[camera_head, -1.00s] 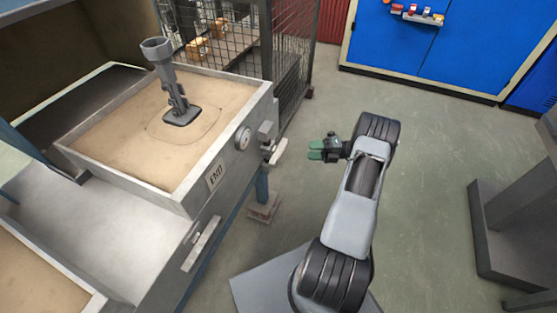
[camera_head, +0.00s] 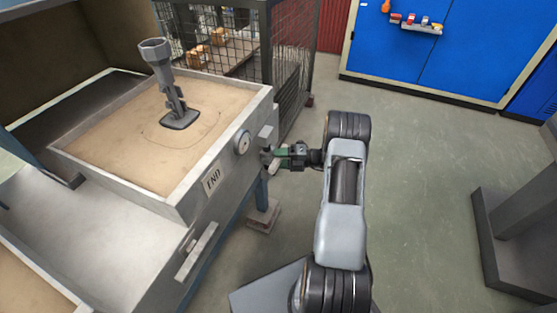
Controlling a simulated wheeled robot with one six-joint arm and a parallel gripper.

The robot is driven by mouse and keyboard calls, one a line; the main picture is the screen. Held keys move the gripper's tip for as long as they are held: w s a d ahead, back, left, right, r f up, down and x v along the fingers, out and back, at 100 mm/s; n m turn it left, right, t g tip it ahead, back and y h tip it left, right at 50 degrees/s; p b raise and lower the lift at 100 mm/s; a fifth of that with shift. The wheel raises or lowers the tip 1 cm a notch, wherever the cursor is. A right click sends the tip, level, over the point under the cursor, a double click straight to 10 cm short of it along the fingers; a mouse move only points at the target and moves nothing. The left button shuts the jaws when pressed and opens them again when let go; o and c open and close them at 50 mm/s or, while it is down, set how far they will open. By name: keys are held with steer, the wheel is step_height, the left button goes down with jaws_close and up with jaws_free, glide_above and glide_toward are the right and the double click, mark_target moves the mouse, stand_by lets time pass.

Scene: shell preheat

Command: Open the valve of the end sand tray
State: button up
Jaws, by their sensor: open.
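The end sand tray (camera_head: 160,188) is a grey box of tan sand on the left, with an END label (camera_head: 212,180) and a round gauge (camera_head: 242,142) on its side. Its valve handle (camera_head: 273,167), a pale lever, sticks out near the tray's right corner. My gripper (camera_head: 278,158) is at the valve, its green fingers open around or beside the lever. The fingers partly hide the lever, so I cannot tell whether they touch it.
A grey metal part (camera_head: 168,85) stands upright in the sand. A mesh fence (camera_head: 292,50) rises behind the tray. Blue cabinets (camera_head: 450,45) stand at the back right, and a grey structure (camera_head: 515,235) at the right edge. The floor (camera_head: 420,160) between is clear.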

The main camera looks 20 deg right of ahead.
steer(key=shift+w+a, duration=0.1)
steer(key=shift+a, duration=0.05)
steer(key=shift+c, duration=0.5)
jaws_close()
